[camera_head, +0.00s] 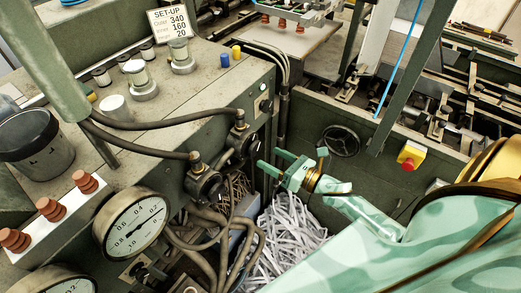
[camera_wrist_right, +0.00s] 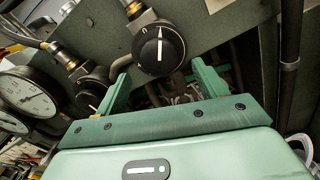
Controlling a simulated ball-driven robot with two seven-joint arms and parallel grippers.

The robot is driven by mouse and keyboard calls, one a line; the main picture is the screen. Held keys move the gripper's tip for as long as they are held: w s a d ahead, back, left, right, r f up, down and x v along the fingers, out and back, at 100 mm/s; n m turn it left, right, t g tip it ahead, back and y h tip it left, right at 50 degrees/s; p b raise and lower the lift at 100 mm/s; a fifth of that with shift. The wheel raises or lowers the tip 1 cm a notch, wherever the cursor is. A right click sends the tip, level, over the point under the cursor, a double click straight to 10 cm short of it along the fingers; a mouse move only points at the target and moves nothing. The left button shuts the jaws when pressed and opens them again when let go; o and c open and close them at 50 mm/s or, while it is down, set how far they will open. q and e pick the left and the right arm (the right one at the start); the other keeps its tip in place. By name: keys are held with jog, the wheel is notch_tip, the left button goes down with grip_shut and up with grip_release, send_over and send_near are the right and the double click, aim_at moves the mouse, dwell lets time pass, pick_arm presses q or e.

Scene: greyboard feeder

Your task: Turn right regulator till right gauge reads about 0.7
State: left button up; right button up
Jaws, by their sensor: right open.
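The right regulator is a black knob with a white pointer line, on the green panel (camera_head: 240,145); in the right wrist view the knob (camera_wrist_right: 160,50) shows its pointer nearly upright. My right gripper (camera_head: 270,160) is open and empty, with its fingers pointing at this knob. In the wrist view the fingers (camera_wrist_right: 158,68) show on either side of the knob's lower part, and no contact can be made out. The right gauge (camera_head: 132,222) is a round white dial; it also shows in the wrist view (camera_wrist_right: 28,91). Its needle is too small to read surely. My left gripper is not in view.
The left regulator (camera_head: 204,186) sits beside the right one, with hoses near both. The left gauge (camera_head: 60,284) is cut off at the bottom edge. Paper shreds (camera_head: 285,235) lie below my right gripper. A handwheel (camera_head: 341,141) and red stop button (camera_head: 409,164) are farther right.

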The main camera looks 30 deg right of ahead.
aim_at(257, 151)
jog(key=x, duration=0.5)
jog(key=c, duration=1)
jog(key=shift+o, duration=0.2)
jog(key=shift+m, duration=0.3)
